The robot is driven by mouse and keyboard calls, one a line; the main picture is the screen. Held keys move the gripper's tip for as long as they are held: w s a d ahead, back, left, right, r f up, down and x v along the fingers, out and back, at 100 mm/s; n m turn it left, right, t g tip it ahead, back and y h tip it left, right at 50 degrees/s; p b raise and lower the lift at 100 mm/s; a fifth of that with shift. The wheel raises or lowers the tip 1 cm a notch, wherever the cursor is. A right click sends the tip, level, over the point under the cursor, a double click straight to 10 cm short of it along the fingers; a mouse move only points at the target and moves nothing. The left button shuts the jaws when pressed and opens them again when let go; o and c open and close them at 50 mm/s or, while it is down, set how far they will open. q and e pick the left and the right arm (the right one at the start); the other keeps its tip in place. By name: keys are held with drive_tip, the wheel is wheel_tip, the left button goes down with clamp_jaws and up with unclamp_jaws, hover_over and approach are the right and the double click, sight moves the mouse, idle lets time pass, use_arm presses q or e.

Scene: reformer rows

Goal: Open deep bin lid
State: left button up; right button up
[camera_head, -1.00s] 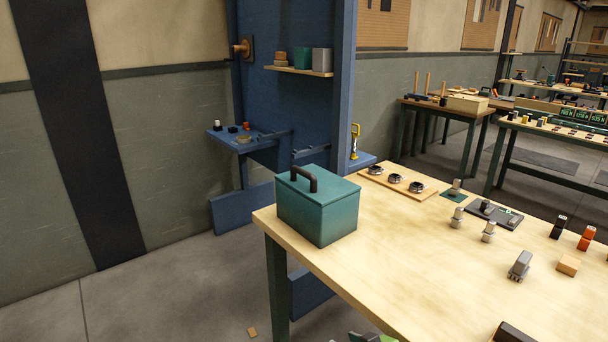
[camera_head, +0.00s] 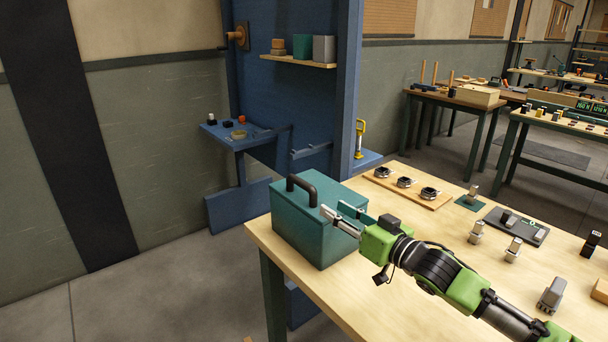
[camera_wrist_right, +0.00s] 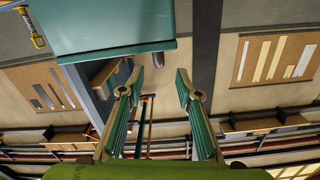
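The deep bin (camera_head: 308,228) is a teal box at the left corner of the wooden table. Its lid (camera_head: 330,196) is down, with a black arched handle (camera_head: 301,187) on top. My right gripper (camera_head: 340,214) is beside the bin's right side in the head view, near lid height, and hides part of that side. In the right wrist view its fingers (camera_wrist_right: 160,76) stand apart with nothing between them. The teal bin (camera_wrist_right: 100,25) fills the upper left of that view, just beyond the fingers. I cannot tell whether they touch it. My left gripper is not in view.
A wooden board with several round parts (camera_head: 404,183) lies behind my right arm. Small metal parts (camera_head: 513,249) and a dark tray (camera_head: 517,227) stand on the table's right. A blue frame with a shelf (camera_head: 299,61) rises behind the bin. The floor left of the table is clear.

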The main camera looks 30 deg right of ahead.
sight(315, 191)
drive_tip(key=w, duration=0.1)
drive_tip(key=w+r, duration=0.1)
drive_tip(key=w, duration=0.2)
drive_tip(key=shift+w+r, duration=0.25)
drive_tip(key=w+p, duration=0.1)
drive_tip(key=w, duration=0.4)
drive_tip(key=shift+a, duration=0.15)
drive_tip(key=w, duration=0.3)
drive_tip(key=shift+a+f, duration=0.1)
drive_tip(key=shift+f, duration=0.05)
drive_tip(key=shift+w+a, duration=0.1)
drive_tip(key=shift+w, duration=0.5)
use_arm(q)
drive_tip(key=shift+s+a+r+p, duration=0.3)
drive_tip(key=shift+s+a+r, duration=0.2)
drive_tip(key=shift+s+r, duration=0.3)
use_arm(e)
drive_tip(key=shift+w+f, duration=0.1)
drive_tip(key=shift+w, duration=0.15)
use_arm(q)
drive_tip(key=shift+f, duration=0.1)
use_arm(e)
drive_tip(key=shift+c, duration=0.4)
clamp_jaws()
